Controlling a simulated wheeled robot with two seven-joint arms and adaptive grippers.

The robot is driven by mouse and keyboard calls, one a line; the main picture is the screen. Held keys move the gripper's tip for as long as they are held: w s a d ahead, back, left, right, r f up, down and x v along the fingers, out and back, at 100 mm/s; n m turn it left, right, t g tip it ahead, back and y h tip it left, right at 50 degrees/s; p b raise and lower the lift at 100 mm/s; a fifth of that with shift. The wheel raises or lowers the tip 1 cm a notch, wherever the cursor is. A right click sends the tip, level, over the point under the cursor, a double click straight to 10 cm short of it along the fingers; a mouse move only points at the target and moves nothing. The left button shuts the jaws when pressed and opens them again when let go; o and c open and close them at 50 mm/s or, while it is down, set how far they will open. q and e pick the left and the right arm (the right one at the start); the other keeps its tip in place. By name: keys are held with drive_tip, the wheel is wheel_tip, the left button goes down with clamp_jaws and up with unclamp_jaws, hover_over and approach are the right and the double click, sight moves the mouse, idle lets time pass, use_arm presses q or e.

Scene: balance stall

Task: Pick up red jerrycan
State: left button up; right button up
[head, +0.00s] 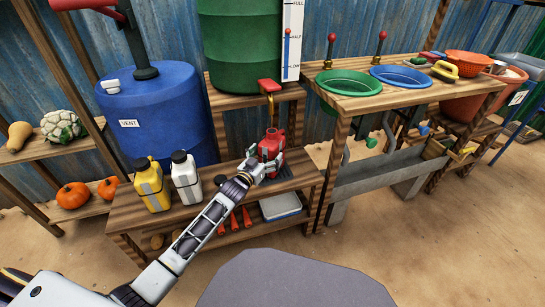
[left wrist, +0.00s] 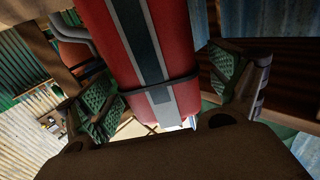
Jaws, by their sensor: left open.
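The red jerrycan (head: 271,146) stands on the wooden bench under the tap (head: 268,88) of the green barrel. It has a grey stripe and a dark band in the left wrist view (left wrist: 180,60). My left gripper (head: 262,168) is at the jerrycan's near side in the head view. In the left wrist view its green-padded fingers (left wrist: 165,90) are spread on either side of the can, with gaps visible. The gripper is open, and its wrist hides the can's lower part in the head view. My right gripper is not in view.
A yellow jerrycan (head: 152,186) and a white jerrycan (head: 186,180) stand left of my arm on the bench (head: 128,212). The green barrel (head: 240,45) is above and behind. A sink counter (head: 345,100) with green and blue basins stands to the right.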

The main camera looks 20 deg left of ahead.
use_arm(q)
drive_tip(key=shift+w+d+f+b, duration=0.1)
drive_tip(key=shift+w+b, duration=0.1)
drive_tip(key=shift+w, duration=0.15)
drive_tip(key=shift+w+d+b, duration=0.1)
drive_tip(key=shift+w+b, duration=0.05)
drive_tip(key=shift+w, duration=0.15)
drive_tip(key=shift+w+d, duration=0.15)
drive_tip(key=shift+w, duration=0.45)
drive_tip(key=shift+w+d+b, duration=0.1)
drive_tip(key=shift+w+b, duration=0.25)
drive_tip(key=c, duration=1.9)
drive_tip(key=shift+r, duration=0.25)
clamp_jaws()
